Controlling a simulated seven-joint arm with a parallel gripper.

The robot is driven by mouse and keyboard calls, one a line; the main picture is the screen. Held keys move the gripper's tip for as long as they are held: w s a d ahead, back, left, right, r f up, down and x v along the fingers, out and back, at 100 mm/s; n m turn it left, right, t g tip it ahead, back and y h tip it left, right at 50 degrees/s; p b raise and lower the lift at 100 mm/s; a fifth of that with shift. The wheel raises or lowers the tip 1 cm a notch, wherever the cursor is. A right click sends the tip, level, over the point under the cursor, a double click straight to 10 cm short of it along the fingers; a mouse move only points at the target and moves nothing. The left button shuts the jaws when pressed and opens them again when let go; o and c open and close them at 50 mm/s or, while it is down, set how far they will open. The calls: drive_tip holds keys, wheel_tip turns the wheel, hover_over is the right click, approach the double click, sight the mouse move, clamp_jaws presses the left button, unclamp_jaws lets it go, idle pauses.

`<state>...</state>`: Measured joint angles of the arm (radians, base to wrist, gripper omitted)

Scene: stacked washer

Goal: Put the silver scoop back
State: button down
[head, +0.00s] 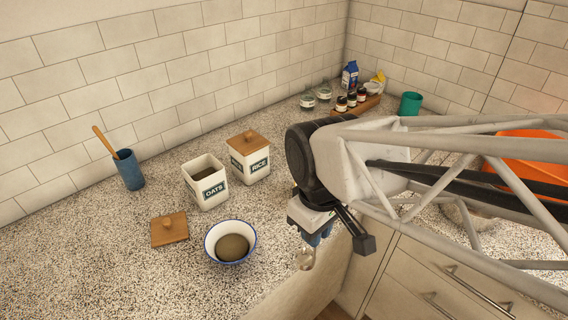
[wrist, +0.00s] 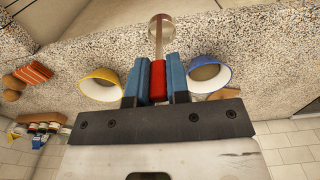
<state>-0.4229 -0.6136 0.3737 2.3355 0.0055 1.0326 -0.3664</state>
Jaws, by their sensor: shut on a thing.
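My gripper (wrist: 158,80) has blue fingers and is shut on the red handle of the silver scoop (wrist: 159,27). The scoop's metal end sticks out past the fingertips. In the head view my gripper (head: 313,238) hangs near the counter's front edge, right of the blue-rimmed bowl, with the scoop (head: 305,259) below it. The white OATS canister (head: 207,191) stands open with brown contents inside. Its apparent wooden lid (head: 169,230) lies on the counter in front. The RICE canister (head: 250,167) has its wooden lid on. The blue-rimmed bowl (head: 213,239) holds brown contents.
A blue cup (head: 129,172) with a wooden utensil stands at the left. Jars, a carton and a green cup (head: 410,104) stand at the back. A yellow-rimmed bowl (wrist: 82,82) shows in the wrist view. The left front counter is clear.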

drive_tip(key=shift+f, duration=0.1)
idle(0.4)
drive_tip(key=w+a, duration=0.3)
drive_tip(key=w, duration=0.4)
drive_tip(key=w+a+f, duration=0.1)
drive_tip(key=w+a, duration=0.2)
drive_tip(key=w, duration=0.4)
drive_tip(key=shift+w+a+f, duration=0.15)
drive_tip(key=shift+w+f, duration=0.05)
drive_tip(key=shift+w, duration=0.1)
drive_tip(key=shift+f, duration=0.1)
drive_tip(key=shift+f, duration=1.8)
drive_tip(key=c, duration=1.1)
unclamp_jaws()
